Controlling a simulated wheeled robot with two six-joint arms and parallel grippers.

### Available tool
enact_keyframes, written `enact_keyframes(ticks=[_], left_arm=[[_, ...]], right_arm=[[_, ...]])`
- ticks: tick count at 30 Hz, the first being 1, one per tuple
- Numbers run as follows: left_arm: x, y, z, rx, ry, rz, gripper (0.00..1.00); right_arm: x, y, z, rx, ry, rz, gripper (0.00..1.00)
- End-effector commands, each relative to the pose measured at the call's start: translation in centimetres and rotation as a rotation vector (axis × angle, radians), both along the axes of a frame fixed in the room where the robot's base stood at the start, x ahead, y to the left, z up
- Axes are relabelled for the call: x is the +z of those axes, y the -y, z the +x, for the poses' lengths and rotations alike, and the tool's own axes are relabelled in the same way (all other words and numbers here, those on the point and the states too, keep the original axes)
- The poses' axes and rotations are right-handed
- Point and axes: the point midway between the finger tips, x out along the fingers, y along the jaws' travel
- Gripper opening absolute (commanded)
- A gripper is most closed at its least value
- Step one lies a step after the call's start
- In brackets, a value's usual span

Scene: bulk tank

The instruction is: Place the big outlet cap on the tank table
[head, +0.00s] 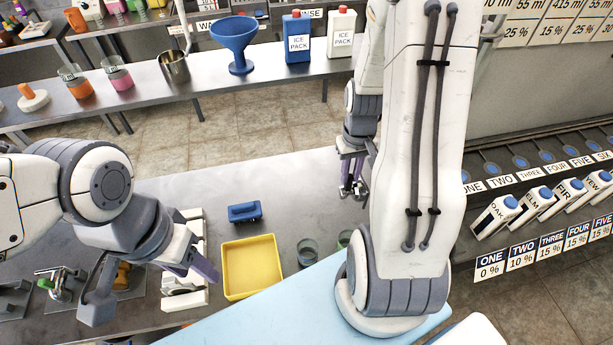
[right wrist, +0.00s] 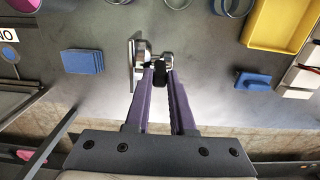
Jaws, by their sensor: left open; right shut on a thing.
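My right gripper (right wrist: 160,72) is shut on a shiny metal fitting with a round disc seen nearly edge-on and a dark middle part, which I take to be the big outlet cap (right wrist: 139,55). In the head view my right gripper (head: 352,190) is near the far edge of the grey table (head: 290,190), and what it holds is too small to make out. In the wrist view the cap is over the table surface; whether it touches cannot be told. My left gripper (head: 200,268) is open beside the white rack, left of the yellow tray.
On the table are a yellow tray (head: 252,268), a blue block (head: 244,212), glasses (head: 307,252), a white rack (head: 185,300) and brass-coloured fittings (head: 122,275). A blue sponge (right wrist: 82,62) lies left of the cap in the wrist view. Bare table surrounds the cap.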

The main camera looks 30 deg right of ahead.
Motion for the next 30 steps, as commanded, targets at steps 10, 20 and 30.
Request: enact_keyframes(ticks=[10,20,30], left_arm=[[2.7,0.0,0.0,0.000,0.000,0.000,0.50],[3.7,0.0,0.0,-0.003,0.000,0.000,0.50],[4.9,0.0,0.0,-0.005,0.000,0.000,0.50]], right_arm=[[-4.4,-1.6,7.4,0.000,-0.002,0.000,0.00],[-6.6,-1.9,9.6,-0.006,-0.003,0.001,0.00],[-10.0,-1.9,9.6,-0.006,0.000,0.000,0.00]])
